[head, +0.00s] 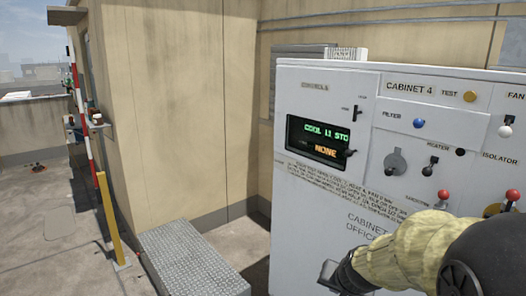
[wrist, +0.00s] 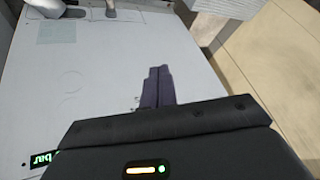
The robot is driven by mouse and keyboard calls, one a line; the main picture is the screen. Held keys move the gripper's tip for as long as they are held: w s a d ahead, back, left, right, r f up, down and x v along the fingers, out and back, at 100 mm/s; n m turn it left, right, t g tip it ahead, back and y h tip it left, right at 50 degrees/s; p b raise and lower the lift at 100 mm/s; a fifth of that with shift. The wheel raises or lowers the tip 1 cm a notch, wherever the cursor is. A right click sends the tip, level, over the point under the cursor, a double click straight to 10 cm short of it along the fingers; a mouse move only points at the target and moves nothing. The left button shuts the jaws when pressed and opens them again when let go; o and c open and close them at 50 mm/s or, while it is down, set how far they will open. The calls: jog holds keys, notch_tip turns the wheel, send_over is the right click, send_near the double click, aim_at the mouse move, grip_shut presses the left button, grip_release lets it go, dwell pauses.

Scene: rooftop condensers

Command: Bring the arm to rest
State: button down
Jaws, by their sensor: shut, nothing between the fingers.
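My arm reaches in from the lower right of the head view, with a tan cover over part of it. My gripper (head: 328,270) is at the bottom of the head view, in front of the lower part of the white control cabinet (head: 300,215). In the wrist view my gripper's dark fingers (wrist: 157,84) are together, with nothing between them. The pale cabinet face (wrist: 105,75) lies behind them. I cannot tell whether the fingers touch it.
The cabinet carries a display (head: 318,140) reading "COOL", "STO" and "NONE", a blue filter button (head: 419,123), a yellow test button (head: 470,96) and red-topped levers (head: 443,195). A metal step (head: 190,258) stands left. A striped barrier pole (head: 82,105) stands beyond, with open roof floor around.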

jog(key=s+f+n+g, duration=0.4)
jog(key=s+f, duration=0.2)
jog(key=s, duration=0.5)
jog(key=shift+f, duration=0.2)
jog(key=shift+w, duration=0.1)
